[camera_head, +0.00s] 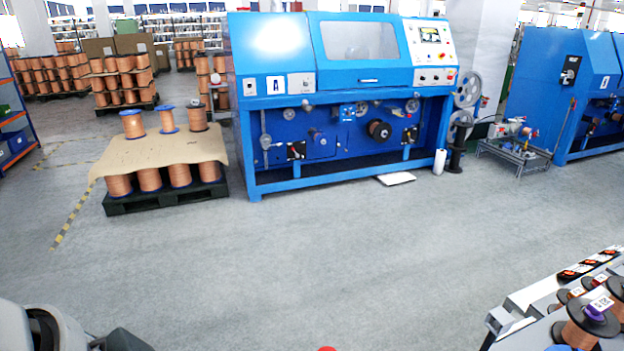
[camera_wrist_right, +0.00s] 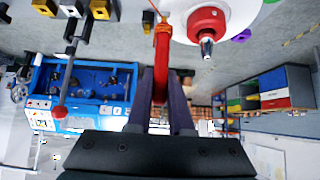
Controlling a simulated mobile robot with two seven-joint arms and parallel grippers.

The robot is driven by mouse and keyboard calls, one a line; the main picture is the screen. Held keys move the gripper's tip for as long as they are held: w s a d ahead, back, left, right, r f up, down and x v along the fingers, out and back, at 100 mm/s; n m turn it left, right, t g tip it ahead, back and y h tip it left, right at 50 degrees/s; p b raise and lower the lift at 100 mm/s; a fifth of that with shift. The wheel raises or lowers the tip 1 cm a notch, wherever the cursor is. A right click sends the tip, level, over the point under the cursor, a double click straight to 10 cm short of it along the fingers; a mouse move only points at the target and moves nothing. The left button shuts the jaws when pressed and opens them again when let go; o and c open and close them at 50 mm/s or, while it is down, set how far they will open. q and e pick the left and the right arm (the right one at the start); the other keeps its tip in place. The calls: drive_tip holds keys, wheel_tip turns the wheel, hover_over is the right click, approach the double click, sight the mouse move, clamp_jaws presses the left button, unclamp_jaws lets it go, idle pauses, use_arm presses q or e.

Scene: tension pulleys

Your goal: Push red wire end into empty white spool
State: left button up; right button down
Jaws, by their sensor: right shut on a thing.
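In the right wrist view, my right gripper (camera_wrist_right: 162,78) is shut on a red wire end (camera_wrist_right: 161,55). The red piece sticks out beyond the dark fingertips towards the top, where it turns orange. A white spool (camera_wrist_right: 241,12), cut off by the top edge, shows to the right of the wire. A red hub with a metal tip (camera_wrist_right: 206,24) stands out in front of it. The wire and this hub are apart in the picture. Whether the spool is empty is hidden. In the head view only parts of my arm show at the bottom left; no left fingertips are visible.
A blue machine (camera_head: 340,100) stands ahead in the head view. A pallet of copper spools (camera_head: 165,195) is left of it. A rack with spools (camera_head: 530,310) is at the lower right. The grey floor between is clear. A red-knobbed lever (camera_wrist_right: 60,110) is left in the wrist view.

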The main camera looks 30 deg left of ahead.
drive_tip(key=shift+f, duration=0.3)
drive_tip(key=shift+f+b, duration=0.55)
drive_tip(key=shift+b, duration=0.1)
idle(0.6)
idle(0.4)
drive_tip(key=c, duration=0.7)
unclamp_jaws()
drive_tip(key=shift+c, duration=0.2)
drive_tip(key=o, duration=0.3)
drive_tip(key=shift+o, duration=0.2)
drive_tip(key=shift+r, duration=0.15)
